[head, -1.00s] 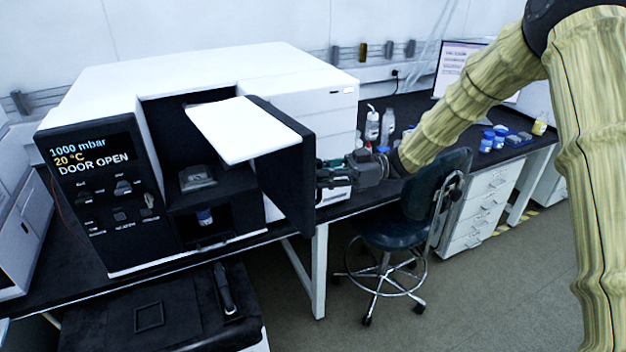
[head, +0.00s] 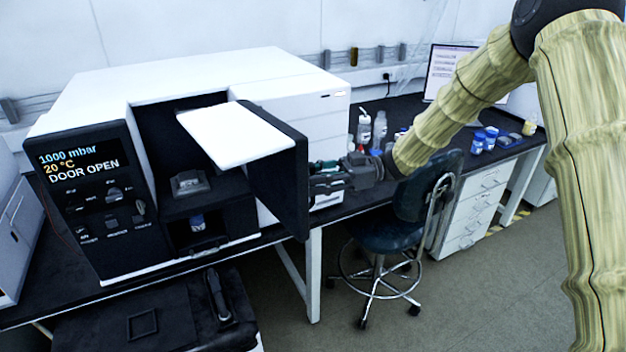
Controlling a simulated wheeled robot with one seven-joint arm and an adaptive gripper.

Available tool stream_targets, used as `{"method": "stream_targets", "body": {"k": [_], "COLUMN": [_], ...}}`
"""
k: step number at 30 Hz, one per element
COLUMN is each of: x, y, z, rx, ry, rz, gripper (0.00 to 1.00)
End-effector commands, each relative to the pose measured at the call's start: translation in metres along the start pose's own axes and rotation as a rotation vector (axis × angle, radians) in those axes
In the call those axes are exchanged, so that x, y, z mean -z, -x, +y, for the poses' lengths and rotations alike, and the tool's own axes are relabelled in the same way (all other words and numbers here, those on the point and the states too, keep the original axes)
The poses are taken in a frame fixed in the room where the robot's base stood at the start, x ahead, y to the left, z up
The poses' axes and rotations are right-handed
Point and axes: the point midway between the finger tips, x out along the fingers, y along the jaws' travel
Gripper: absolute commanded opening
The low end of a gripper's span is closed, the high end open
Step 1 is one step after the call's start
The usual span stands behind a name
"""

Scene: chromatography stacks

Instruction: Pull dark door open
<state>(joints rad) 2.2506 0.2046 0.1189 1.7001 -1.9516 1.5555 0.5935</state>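The dark door (head: 280,180) of the white and black instrument (head: 190,85) stands swung open toward the right front, with a white panel (head: 235,135) joined to its upper part. The instrument's screen (head: 80,160) reads "1000 mbar, 20 °C, DOOR OPEN". Its dark chamber is exposed, with a grey block (head: 190,184) and a small blue-capped vial (head: 198,222) inside. My gripper (head: 322,182) is at the right, outer side of the door, close to its edge. The fingertips are partly hidden behind the door, so I cannot tell if they touch or grip it.
A dark chair (head: 390,220) stands in front of the bench, below my arm. Bottles (head: 372,128) and blue-capped jars (head: 485,138) stand on the bench behind and right of my gripper. A black handled tool (head: 217,295) lies on the lower dark surface in front.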

Motion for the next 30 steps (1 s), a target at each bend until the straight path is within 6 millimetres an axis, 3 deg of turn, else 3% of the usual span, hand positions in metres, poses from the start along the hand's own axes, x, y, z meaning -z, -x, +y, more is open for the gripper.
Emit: {"method": "stream_targets", "body": {"k": [18,24,30], "x": [-0.001,-0.001,-0.001], "y": [0.099,0.114,0.117], "z": [0.0,0.0,0.0], "rx": [-0.002,-0.001,-0.001], "ry": [0.001,-0.001,-0.001], "rz": [0.0,-0.001,0.0], "gripper": [0.34,0.34,0.34]}}
